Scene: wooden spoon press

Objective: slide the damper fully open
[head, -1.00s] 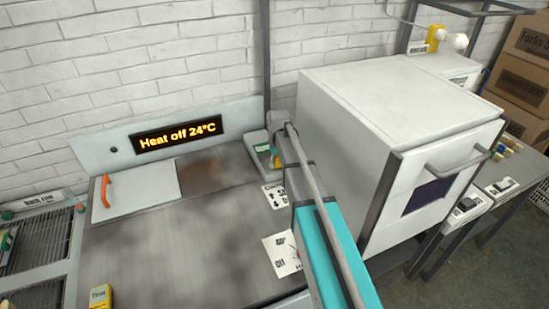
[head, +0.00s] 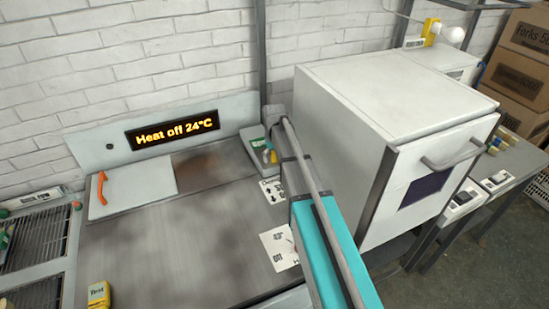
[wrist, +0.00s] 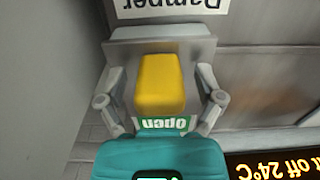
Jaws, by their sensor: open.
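The damper's yellow handle (wrist: 160,85) stands on a grey plate in the wrist view, which is upside down. A green "Open" label (wrist: 180,123) lies right beside it, partly hidden by a teal part of my gripper. A white "Damper" label (wrist: 172,8) is at the top edge. My gripper (wrist: 161,99) is open, one finger on each side of the handle; I cannot tell whether they touch it. In the head view the damper's plate (head: 250,133) sits at the back, beside the white oven, and my gripper (head: 269,140) is over it, partly hiding the handle.
The white oven (head: 335,150) stands close to the right of my arm. A display (head: 172,131) reads "Heat off 24°C". A white plate with an orange handle (head: 130,185) lies left on the grey bench (head: 170,245); a yellow packet (head: 98,294) stands at the front.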

